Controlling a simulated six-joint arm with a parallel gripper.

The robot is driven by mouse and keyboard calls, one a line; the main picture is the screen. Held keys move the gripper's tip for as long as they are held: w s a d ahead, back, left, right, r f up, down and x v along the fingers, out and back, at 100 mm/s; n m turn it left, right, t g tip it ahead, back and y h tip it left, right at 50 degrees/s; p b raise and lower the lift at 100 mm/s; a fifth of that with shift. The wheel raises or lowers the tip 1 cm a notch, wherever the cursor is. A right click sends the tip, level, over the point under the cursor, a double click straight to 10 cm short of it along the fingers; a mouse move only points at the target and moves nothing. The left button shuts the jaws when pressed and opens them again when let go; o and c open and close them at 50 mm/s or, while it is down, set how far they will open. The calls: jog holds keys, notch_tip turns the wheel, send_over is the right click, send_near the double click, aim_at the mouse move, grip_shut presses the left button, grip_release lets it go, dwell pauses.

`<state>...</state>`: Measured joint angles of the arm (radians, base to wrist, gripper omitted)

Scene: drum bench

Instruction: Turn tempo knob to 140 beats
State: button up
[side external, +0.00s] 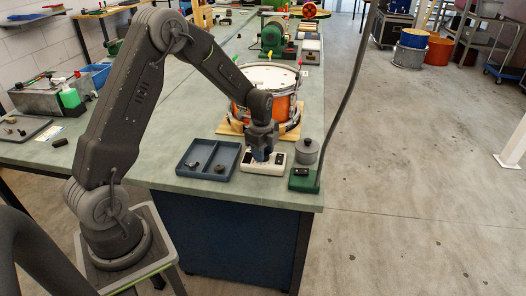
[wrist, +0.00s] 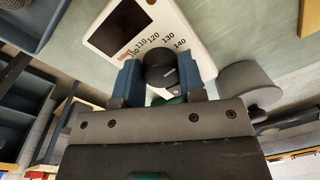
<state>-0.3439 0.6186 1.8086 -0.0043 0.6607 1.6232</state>
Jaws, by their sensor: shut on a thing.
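The tempo box (side external: 252,168) is a small white unit near the front edge of the bench; in the wrist view its white face (wrist: 176,28) carries a dark screen (wrist: 118,28) and a printed arc of numbers up to 140. The dark round tempo knob (wrist: 159,66) sits below the numbers. My gripper (side external: 262,155) points down over the box, and its blue fingers (wrist: 165,72) are shut on the knob, one on each side. A pale mark shows on the knob's right part, roughly on the 140 side; its exact reading is unclear. The knob is hidden in the side view.
A blue-grey divided tray (side external: 180,172) with small dark parts stands left of the box. A grey lidded pot (side external: 307,152) and a green base (side external: 303,181) with a tall dark rod stand close on the right. An orange drum (side external: 276,108) on a wooden board is behind.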

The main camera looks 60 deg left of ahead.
jog(key=shift+r, duration=0.1)
jog(key=o, duration=0.7)
jog(key=shift+c, duration=0.2)
notch_tip(320, 180, up, 14)
jog(key=shift+s, duration=0.35)
jog(key=shift+d, duration=0.1)
jog(key=s+d+r+n+t, duration=0.2)
jog(key=s+d+r+n, duration=0.4)
jog(key=s+d+r, duration=0.3)
jog(key=s+d+n+t, duration=0.1)
jog(key=s+d+n, duration=0.2)
jog(key=s, duration=0.4)
jog(key=s+d+n+t, duration=0.2)
jog(key=s+d+n, duration=0.1)
jog(key=s+n, duration=0.2)
jog(key=shift+s+f+n, duration=0.3)
jog(key=shift+s+f, duration=0.15)
jog(key=shift+s, duration=0.5)
